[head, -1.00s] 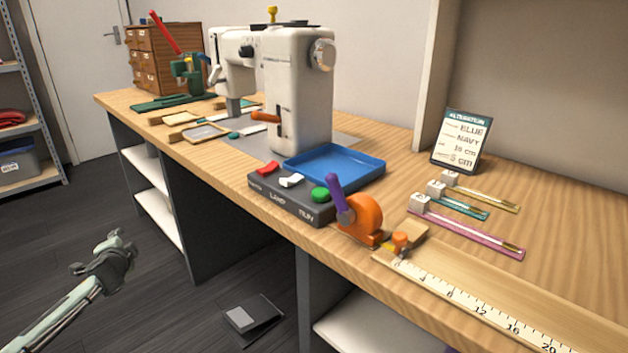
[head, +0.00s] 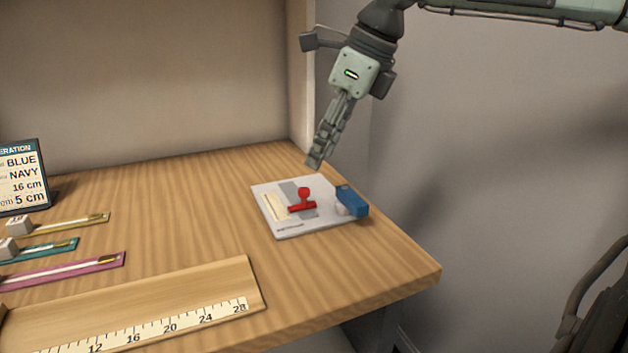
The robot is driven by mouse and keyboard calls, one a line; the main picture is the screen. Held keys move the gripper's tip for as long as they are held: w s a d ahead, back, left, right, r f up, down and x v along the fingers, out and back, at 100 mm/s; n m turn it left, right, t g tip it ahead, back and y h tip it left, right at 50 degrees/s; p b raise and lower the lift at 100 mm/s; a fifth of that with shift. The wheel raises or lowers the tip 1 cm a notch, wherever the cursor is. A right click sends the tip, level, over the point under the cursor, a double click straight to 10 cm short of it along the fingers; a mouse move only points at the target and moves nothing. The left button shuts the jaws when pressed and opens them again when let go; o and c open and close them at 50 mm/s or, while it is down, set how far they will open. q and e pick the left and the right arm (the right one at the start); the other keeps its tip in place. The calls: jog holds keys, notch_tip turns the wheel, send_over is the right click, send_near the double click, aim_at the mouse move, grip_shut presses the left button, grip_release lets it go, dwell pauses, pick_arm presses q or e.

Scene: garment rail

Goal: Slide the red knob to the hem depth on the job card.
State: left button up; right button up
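The red knob (head: 304,193) sits on a red crossbar on a pale grey board (head: 290,229) near the right end of the table. A grey strip runs under it and a small cream scale (head: 275,206) lies to its left, too small to read. The job card (head: 20,178) at the left edge is partly cut off; it shows BLUE, NAVY, 16 cm and, on its lowest line, 5 cm. My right gripper (head: 315,163) hangs above and behind the board, apart from the knob, fingers pointing down. Its fingers look close together, but their gap cannot be judged. My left gripper is out of view.
A blue block (head: 352,201) with a pale end sits at the board's right edge. A wooden ruler tray (head: 190,290) lies in front, and several zippers (head: 62,270) lie at left. Bare wood surrounds the board; the table (head: 385,262) ends just right of it.

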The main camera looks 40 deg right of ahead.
aim_at(305, 189)
jog(key=x, duration=0.7)
jog(key=shift+f, duration=0.25)
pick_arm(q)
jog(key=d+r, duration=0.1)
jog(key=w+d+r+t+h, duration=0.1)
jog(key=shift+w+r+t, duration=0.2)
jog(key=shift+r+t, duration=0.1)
pick_arm(e)
grip_shut()
pick_arm(q)
jog(key=shift+b, duration=0.3)
